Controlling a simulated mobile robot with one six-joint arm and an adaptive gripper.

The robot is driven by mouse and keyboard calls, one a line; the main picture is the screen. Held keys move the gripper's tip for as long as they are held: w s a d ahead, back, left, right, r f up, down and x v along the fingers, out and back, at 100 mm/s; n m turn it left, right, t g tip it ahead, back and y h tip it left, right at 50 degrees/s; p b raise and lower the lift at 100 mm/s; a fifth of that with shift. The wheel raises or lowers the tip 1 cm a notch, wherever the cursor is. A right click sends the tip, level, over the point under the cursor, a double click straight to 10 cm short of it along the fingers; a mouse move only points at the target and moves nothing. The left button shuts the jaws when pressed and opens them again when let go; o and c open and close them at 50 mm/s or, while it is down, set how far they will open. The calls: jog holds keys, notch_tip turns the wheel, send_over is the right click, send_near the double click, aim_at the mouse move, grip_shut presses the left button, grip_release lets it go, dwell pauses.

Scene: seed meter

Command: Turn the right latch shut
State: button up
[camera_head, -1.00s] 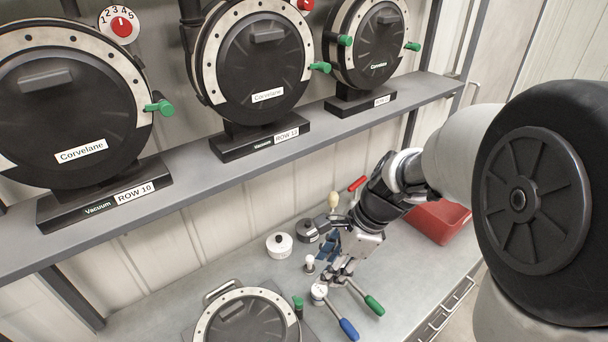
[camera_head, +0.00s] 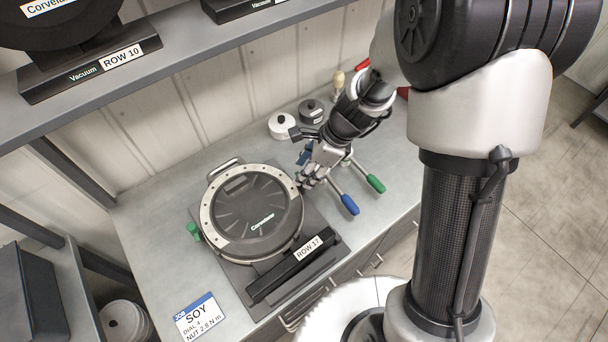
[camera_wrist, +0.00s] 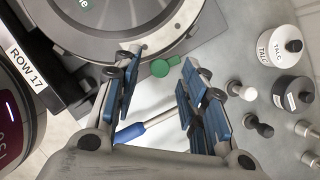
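The seed meter (camera_head: 240,215) lies flat on the bench, a round black disc with a pale, holed rim and a ROW 17 base. Its rim also shows in the wrist view (camera_wrist: 165,42). The right latch's green knob (camera_wrist: 160,68) is at the rim's edge, between my open fingertips in the picture; contact cannot be told. In the head view my gripper (camera_head: 306,180) is over the meter's right edge and hides this latch. The blue-padded fingers of my gripper (camera_wrist: 160,66) are apart and hold nothing. The left latch's green knob (camera_head: 193,231) is at the left rim.
Tools with a blue handle (camera_head: 349,204) and a green handle (camera_head: 375,183) lie right of my gripper. A white pot (camera_head: 282,125) and a dark pot (camera_head: 311,110) stand behind. A shelf (camera_head: 150,75) overhangs the back. A job card (camera_head: 200,317) lies front left.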

jog(key=shift+x, duration=1)
grip_shut()
